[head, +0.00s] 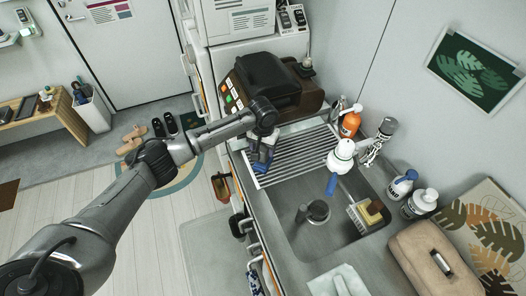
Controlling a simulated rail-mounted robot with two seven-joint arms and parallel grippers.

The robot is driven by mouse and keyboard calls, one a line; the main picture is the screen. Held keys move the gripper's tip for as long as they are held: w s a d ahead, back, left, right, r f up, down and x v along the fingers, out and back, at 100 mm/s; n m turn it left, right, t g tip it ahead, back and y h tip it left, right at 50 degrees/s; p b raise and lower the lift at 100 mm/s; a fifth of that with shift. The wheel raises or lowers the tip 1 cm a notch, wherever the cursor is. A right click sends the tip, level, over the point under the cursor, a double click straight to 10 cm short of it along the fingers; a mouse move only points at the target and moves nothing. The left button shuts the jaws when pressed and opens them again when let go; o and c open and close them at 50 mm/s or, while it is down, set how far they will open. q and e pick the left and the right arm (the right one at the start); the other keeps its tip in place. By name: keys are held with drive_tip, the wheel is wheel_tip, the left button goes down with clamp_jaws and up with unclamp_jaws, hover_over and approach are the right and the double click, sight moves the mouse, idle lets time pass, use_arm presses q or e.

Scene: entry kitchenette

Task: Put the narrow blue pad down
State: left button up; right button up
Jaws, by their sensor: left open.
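My left gripper (264,154) reaches in from the left, over the left edge of the ribbed drainboard (300,152) beside the sink. It is open. A small blue piece (258,167), which looks like the narrow blue pad, shows right at its fingertips. The gripper partly hides it, and I cannot tell whether it touches the fingers or rests fully on the drainboard. My right gripper is not in view.
A dark appliance (266,80) stands behind the drainboard. The sink (318,238) lies in front. An orange bottle (350,122) and a white bottle (341,157) stand at the drainboard's right. A brown case (424,264) lies at the lower right. Much of the drainboard is bare.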

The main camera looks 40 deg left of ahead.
use_arm(q)
wheel_tip(320, 180, up, 10)
drive_tip(key=shift+f, duration=0.15)
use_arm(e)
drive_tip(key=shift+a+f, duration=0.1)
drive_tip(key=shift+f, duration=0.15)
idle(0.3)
use_arm(q)
drive_tip(key=shift+d, duration=0.1)
